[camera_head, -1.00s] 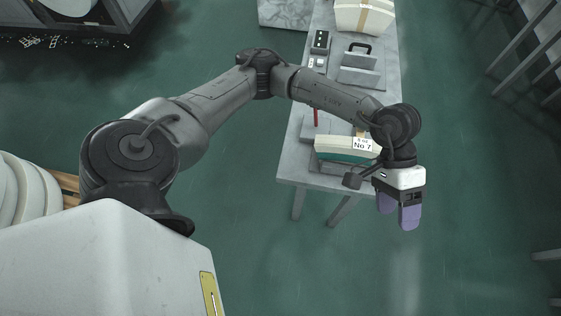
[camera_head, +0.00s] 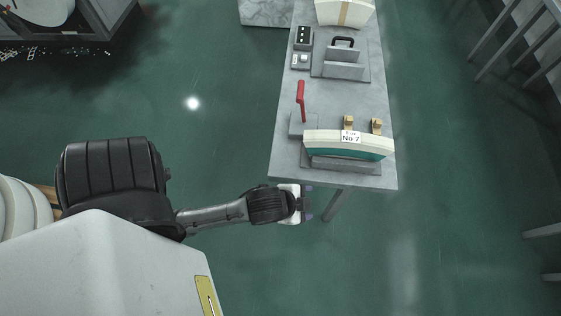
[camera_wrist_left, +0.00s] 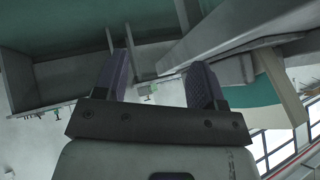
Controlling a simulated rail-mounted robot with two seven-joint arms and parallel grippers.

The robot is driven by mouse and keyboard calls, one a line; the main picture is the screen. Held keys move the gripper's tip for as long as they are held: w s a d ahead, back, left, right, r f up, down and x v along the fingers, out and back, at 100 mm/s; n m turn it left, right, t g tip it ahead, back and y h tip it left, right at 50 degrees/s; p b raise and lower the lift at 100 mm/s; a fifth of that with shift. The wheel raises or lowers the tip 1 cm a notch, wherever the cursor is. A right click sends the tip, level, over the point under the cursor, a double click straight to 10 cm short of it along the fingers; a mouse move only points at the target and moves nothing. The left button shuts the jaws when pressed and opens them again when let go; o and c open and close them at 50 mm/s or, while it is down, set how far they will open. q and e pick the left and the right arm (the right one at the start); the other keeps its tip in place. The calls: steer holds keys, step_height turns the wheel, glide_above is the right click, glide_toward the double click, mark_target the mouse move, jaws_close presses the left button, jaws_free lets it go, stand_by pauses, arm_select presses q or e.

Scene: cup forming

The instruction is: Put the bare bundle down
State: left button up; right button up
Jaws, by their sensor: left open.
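A curved cream-and-teal stack (camera_head: 375,150) labelled "No 7" sits in a grey holder at the near end of the grey bench; I cannot tell for sure whether it is the bare bundle. A teal-and-cream curved piece (camera_wrist_left: 280,85), likely the same one, shows at the right of the left wrist view. A white bundle with a tan band (camera_head: 335,12) lies at the far end, cut by the picture edge. My left gripper (camera_head: 309,202) is off the bench's near left corner, its purple fingers apart. In the left wrist view the left gripper (camera_wrist_left: 158,80) is empty.
The bench (camera_head: 285,150) also carries a red lever (camera_head: 301,100), a grey fixture with a black handle (camera_head: 342,62) and a small switch box (camera_head: 303,37). Two brass-coloured blocks (camera_head: 348,121) stand behind the stack. Open green floor (camera_head: 200,140) lies left of the bench.

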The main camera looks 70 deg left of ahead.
arm_select(q)
steer(key=s+f+n+g, duration=0.4)
steer(key=s, duration=0.5)
steer(key=shift+s+a+g, duration=0.15)
steer(key=shift+a+g, duration=0.1)
steer(key=shift+g, duration=0.05)
